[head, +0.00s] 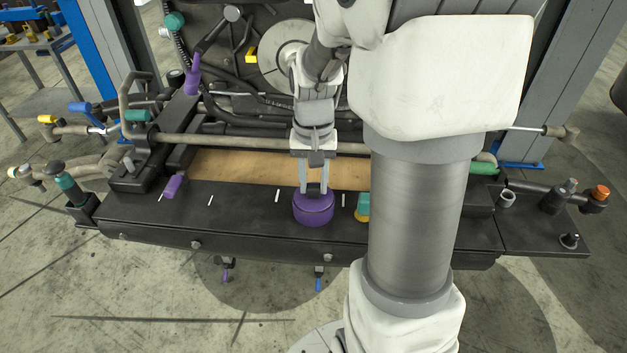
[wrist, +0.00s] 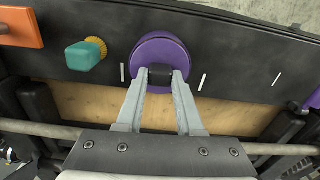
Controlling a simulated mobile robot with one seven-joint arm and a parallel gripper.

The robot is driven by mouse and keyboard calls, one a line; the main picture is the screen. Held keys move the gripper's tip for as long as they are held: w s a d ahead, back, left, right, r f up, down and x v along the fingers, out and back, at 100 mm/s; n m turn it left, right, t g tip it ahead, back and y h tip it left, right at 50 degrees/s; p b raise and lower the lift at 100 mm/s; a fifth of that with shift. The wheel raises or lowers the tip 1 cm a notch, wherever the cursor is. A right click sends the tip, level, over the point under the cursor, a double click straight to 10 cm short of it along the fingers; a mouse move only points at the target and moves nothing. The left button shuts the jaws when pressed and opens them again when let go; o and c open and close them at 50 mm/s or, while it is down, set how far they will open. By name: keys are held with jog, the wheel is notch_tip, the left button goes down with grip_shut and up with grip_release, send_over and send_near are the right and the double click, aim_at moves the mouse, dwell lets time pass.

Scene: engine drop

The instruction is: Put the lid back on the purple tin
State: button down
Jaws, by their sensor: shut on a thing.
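The purple tin (head: 313,216) stands upright near the front edge of the black bench. Its round purple lid (wrist: 160,45) lies over its mouth, with a black knob (wrist: 160,76) on top. My gripper (head: 314,190) points down over the tin, its two grey fingers shut on the knob; the gripper also shows in the wrist view (wrist: 160,78). The lid looks level and on or very close to the tin's rim. I cannot tell whether it is fully seated. The fingers hide part of the lid.
A teal and yellow piece (head: 362,206) stands close to the right of the tin. A purple piece (head: 173,186) lies at the left. A wooden strip (head: 240,170) and a long metal bar (head: 230,142) run behind. My arm hides the bench's right part.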

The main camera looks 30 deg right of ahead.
grip_release()
dwell(0.7)
jog(key=shift+r+p, duration=2.8)
jog(key=shift+r, duration=0.75)
grip_shut()
jog(key=shift+f, duration=0.25)
